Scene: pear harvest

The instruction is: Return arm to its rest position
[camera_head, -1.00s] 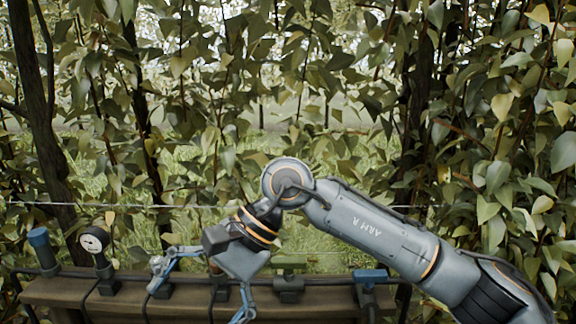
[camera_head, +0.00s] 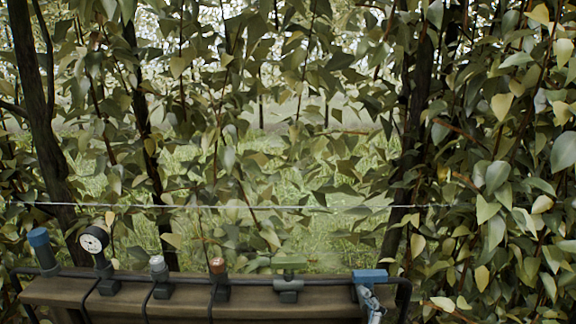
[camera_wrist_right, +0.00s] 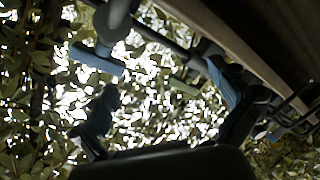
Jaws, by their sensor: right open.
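My right gripper (camera_wrist_right: 163,82) is open in the right wrist view, with its two dark blue-grey fingers spread and nothing between them. In the head view only a small blue-grey piece, likely one of its fingers (camera_head: 372,308), shows at the bottom edge, just below the blue-handled valve (camera_head: 369,276). Whether it touches the valve I cannot tell. The rest of my right arm is out of the head view. My left gripper is in neither view.
A wooden beam (camera_head: 120,291) along the bottom carries a blue-capped fitting (camera_head: 40,248), a round gauge (camera_head: 95,241), a grey-capped fitting (camera_head: 158,270), an orange-capped one (camera_head: 217,270) and a green-handled valve (camera_head: 288,270). Leafy branches and a thin wire (camera_head: 300,207) stand behind.

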